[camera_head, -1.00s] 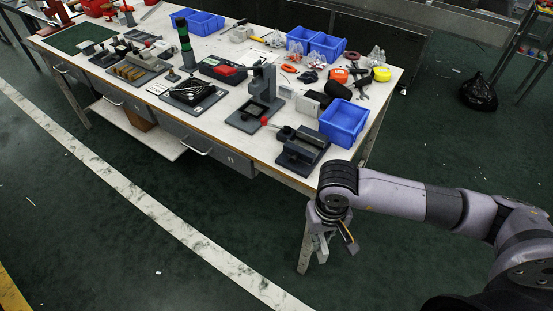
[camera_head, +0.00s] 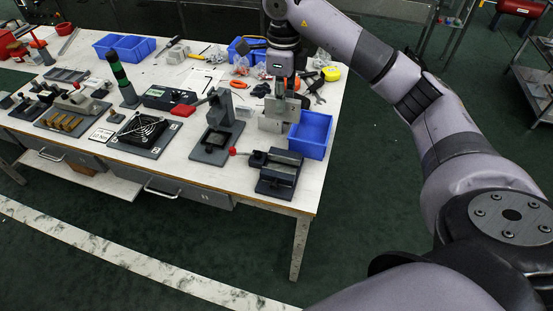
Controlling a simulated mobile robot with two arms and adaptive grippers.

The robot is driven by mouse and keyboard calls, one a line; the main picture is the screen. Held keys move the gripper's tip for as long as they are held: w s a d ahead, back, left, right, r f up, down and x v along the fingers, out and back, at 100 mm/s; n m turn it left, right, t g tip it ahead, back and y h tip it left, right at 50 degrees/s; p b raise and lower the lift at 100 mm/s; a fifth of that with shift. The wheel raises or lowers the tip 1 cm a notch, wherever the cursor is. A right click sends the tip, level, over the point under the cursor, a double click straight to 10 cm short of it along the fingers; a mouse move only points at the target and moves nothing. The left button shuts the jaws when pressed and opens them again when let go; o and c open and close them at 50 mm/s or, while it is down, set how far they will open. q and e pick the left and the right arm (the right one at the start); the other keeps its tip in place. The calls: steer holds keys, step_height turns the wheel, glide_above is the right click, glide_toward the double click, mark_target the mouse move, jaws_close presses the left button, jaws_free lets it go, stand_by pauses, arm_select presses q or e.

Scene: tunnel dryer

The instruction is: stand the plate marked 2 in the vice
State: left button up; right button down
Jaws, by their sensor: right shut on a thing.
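The vice (camera_head: 279,174) is dark grey and stands near the table's front right corner; its handle has a red knob (camera_head: 233,151). My right gripper (camera_head: 280,92) points down over the right part of the table, behind the vice in the picture. It is shut on a flat grey plate (camera_head: 279,114), which hangs upright below the fingers. No mark can be read on the plate. Whether its lower edge touches anything is unclear. My left gripper is not in view.
A blue bin (camera_head: 311,134) stands close to the right of the plate. A grey stand (camera_head: 218,130) is left of the vice. A fan-like black unit (camera_head: 142,133) sits further left.

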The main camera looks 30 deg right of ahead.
mark_target(284, 119)
steer(key=f, duration=0.4)
steer(key=f+p, duration=0.1)
steer(key=f, duration=0.3)
steer(key=shift+s+d+f, duration=0.1)
steer(key=shift+s+f, duration=0.05)
steer(key=shift+s, duration=0.05)
step_height(284, 119, down, 11)
steer(key=shift+w+f+p, duration=0.15)
steer(key=shift+p, duration=0.85)
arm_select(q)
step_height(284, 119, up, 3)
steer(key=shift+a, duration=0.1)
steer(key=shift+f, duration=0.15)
arm_select(e)
steer(key=shift+f, duration=0.1)
steer(key=c, duration=1.6)
jaws_free()
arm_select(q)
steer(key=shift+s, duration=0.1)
